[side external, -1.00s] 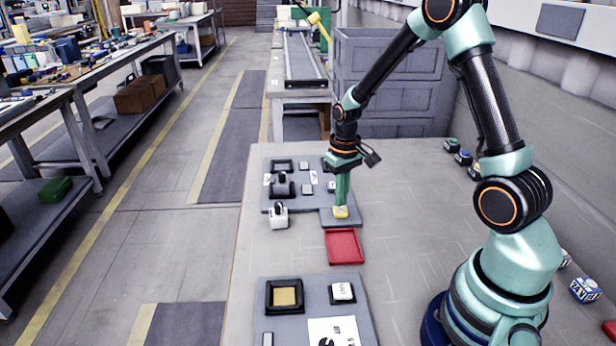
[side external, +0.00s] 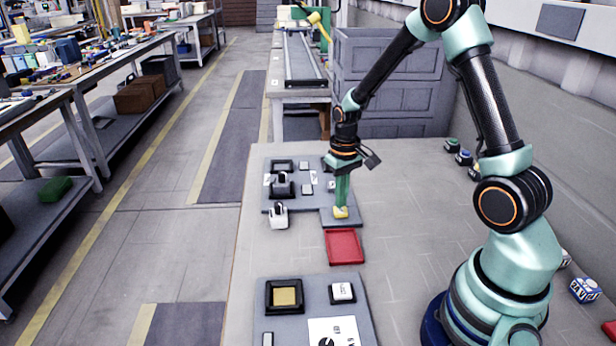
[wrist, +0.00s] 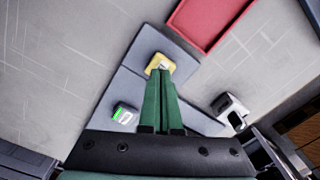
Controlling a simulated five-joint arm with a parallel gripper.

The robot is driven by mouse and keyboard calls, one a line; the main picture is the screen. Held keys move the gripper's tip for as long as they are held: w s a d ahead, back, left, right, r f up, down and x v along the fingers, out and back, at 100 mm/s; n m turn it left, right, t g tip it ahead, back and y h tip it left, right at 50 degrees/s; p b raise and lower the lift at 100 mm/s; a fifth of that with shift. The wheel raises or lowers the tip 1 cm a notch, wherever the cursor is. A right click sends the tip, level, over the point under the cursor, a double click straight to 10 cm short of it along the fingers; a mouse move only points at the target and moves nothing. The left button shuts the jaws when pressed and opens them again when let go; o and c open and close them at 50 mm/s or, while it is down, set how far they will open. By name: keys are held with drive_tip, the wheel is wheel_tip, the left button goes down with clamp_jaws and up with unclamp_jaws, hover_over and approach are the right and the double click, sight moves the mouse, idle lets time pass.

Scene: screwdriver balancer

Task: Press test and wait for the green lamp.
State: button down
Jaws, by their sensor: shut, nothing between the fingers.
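A yellow block (side external: 341,213), likely the test button, sits on the grey plate (side external: 328,220) near its front edge. It also shows in the wrist view (wrist: 159,63). My gripper (side external: 341,207) points down with its green fingers together and nothing between them. Its fingertips (wrist: 161,72) are at the yellow block and appear to touch it; I cannot tell how far it is pressed. A small dark block (wrist: 123,116) with a bright green patch and a white label stands beside the fingers in the wrist view; the green patch looks lit.
A red tray (side external: 345,246) lies in front of the plate. A white block with a dark opening (side external: 278,217) stands at the plate's left. A second grey plate (side external: 315,292) with fixtures lies nearer the camera. The bench between the plates and my base is clear.

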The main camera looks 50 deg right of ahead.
drive_tip(key=shift+f, duration=0.75)
idle(0.3)
idle(0.4)
drive_tip(key=shift+r, duration=3.5)
drive_tip(key=shift+r, duration=0.1)
wheel_tip(320, 180, up, 6)
hover_over(341, 210)
drive_tip(key=s+a+r+n+t, duration=0.1)
drive_tip(key=s+a+r+t, duration=0.1)
drive_tip(key=s+a+r, duration=0.2)
drive_tip(key=s+a+r+n+t, duration=0.2)
drive_tip(key=s+a+r, duration=0.3)
drive_tip(key=a, duration=0.4)
drive_tip(key=shift+r+t, duration=0.15)
drive_tip(key=shift+t, duration=0.65)
